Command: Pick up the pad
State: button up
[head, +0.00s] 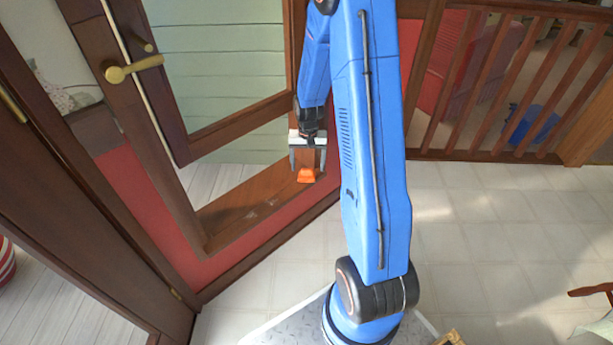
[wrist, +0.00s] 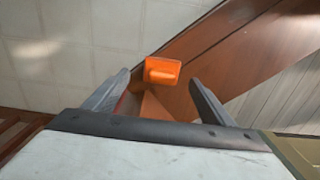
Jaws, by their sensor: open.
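The pad is a small orange block with a raised grip-like bar; I take it to be the orange thing (head: 306,175) on the brown wooden ledge (head: 240,205). It also shows in the wrist view (wrist: 162,71), framed between the fingers and a little beyond their tips. My gripper (head: 307,167) is open, with its two grey fingers pointing down just above the pad. In the wrist view my gripper (wrist: 160,80) has nothing between its fingers. I cannot tell how large the gap from fingertips to pad is.
The pale tiled floor (head: 500,220) is open at the right.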

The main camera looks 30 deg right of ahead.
aim_at(307, 170)
jog(key=shift+a+f, duration=0.2)
jog(key=shift+f, duration=2.15)
jog(key=c, duration=1.3)
jog(key=shift+r, duration=0.2)
